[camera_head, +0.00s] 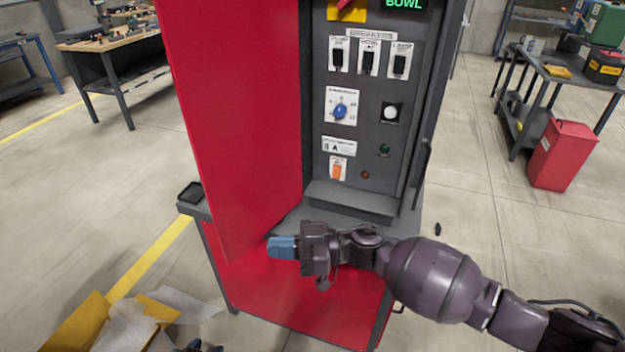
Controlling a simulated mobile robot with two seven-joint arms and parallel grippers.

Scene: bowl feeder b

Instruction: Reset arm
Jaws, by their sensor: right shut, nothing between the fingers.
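My right arm comes in from the right edge, and its right gripper (282,247) points left in front of the cabinet's lower part. Its blue fingers are shut with nothing seen between them. The gripper is below the control panel (362,185) and apart from its switches. The panel has black breaker switches (368,59), a blue rotary knob (340,111), a white round button (391,111) and an orange switch (338,172). My left gripper does not show.
A red cabinet door (232,110) stands open left of the panel. A grey ledge (355,199) juts out below the panel. Yellow and white sheets (130,318) lie at bottom left. A red bin (562,155) and workbenches stand behind. Floor on both sides is mostly clear.

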